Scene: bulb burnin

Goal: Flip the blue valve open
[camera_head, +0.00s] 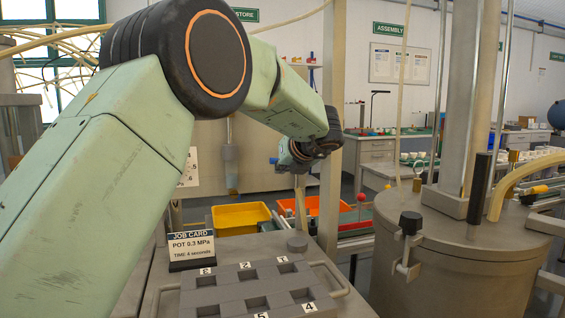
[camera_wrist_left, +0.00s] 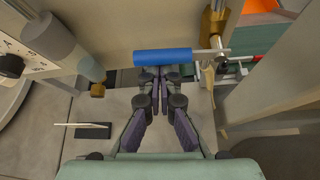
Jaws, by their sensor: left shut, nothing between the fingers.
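The blue valve handle (camera_wrist_left: 162,56) lies crosswise at the top middle of the left wrist view. A metal stem joins its right end to a brass-coloured fitting (camera_wrist_left: 214,28) on a pipe. My left gripper (camera_wrist_left: 160,74) is shut and empty, its fingertips at the lower edge of the handle in the picture. I cannot tell whether they touch it. In the head view my left gripper (camera_head: 298,166) is small and far off, partly hidden by my wrist, and the valve is hard to make out there. My right gripper is in neither view.
A job card (camera_head: 190,248) and a grey numbered block (camera_head: 228,296) stand in front. A large metal tank (camera_head: 455,265) fills the right. A grey cylinder (camera_wrist_left: 58,42) hangs left of the handle in the wrist view.

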